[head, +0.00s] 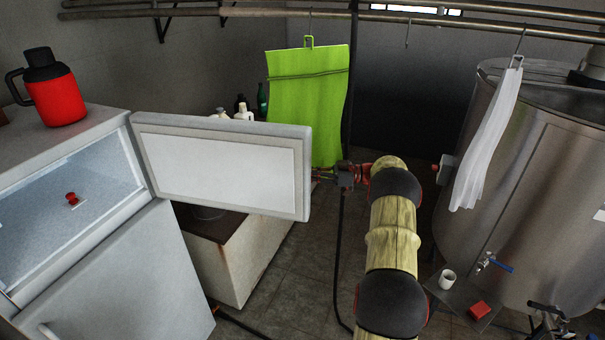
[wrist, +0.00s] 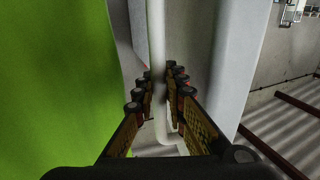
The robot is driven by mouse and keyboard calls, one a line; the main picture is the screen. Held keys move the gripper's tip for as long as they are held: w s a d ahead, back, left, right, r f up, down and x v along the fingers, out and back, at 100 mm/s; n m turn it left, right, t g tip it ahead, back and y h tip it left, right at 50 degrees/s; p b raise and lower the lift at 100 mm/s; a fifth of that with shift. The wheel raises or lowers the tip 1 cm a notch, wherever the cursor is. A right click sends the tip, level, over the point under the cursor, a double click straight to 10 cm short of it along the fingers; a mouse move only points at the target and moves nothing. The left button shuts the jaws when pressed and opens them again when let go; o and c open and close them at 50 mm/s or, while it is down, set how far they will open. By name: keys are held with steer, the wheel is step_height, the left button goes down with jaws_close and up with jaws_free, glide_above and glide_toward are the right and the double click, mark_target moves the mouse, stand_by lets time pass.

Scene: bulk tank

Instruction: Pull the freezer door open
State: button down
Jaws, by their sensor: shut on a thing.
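The freezer door (head: 222,168) is the white upper door of the fridge (head: 150,270). It stands wide open, swung out to the right, its inner panel facing the head camera. The pale freezer compartment (head: 105,178) is exposed. My gripper (head: 322,177) is at the door's free edge, on its outer side, partly hidden by the door in the head view. In the wrist view my gripper (wrist: 161,78) has its fingers on both sides of the white door handle (wrist: 157,45), shut on it.
A red jug (head: 57,100) stands on the fridge. A small red item (head: 72,198) lies in the compartment. A green cloth (head: 308,95) hangs behind the door. A white chest (head: 240,265) stands below it. A steel tank (head: 545,190) and white towel (head: 487,140) are at right.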

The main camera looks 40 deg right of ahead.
steer(key=c, duration=2.1)
jaws_free()
steer(key=shift+s+d, duration=0.1)
steer(key=shift+d, duration=0.05)
steer(key=shift+o, duration=1.3)
steer(key=v, duration=1.1)
steer(key=shift+s+d, duration=0.25)
steer(key=shift+s, duration=0.05)
